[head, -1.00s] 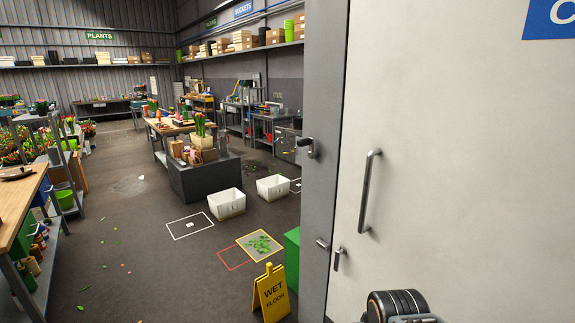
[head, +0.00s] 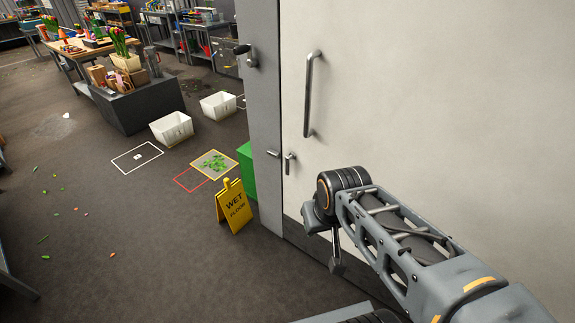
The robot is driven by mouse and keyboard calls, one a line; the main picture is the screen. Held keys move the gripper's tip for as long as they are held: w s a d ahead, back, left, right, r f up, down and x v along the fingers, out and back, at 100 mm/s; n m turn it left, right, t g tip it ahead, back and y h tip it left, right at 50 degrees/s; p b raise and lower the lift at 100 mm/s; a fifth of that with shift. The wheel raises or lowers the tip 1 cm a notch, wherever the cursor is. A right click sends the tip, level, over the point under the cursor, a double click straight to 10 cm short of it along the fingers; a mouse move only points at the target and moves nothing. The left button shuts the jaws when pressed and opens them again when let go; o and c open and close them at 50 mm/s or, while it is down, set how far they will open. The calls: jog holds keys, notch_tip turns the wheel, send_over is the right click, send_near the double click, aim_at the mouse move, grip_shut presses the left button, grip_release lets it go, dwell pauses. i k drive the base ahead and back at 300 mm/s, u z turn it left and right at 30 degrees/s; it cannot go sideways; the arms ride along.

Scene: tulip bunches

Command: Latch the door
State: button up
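The white door (head: 430,100) fills the right side of the head view. Its left edge lies along a grey post (head: 262,100), with no wide gap showing. A vertical bar handle (head: 309,95) is on the door. Below it, a small metal lever (head: 289,163) points down near the door's edge. A short metal piece (head: 273,154) sits beside it on the post. My arm reaches in from the lower right, in front of the door. A dark part at its end (head: 337,265) hangs below the lever, apart from it; its fingers cannot be made out.
A yellow wet floor sign (head: 233,207) stands left of the door. A green box (head: 247,170) is behind the post. Two white bins (head: 171,130) (head: 218,105) stand farther back. The floor at the left is mostly clear, with scattered leaves.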

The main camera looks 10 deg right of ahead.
aim_at(292, 156)
jog(key=z, duration=0.7)
jog(key=i, duration=0.75)
jog(key=u, duration=2.15)
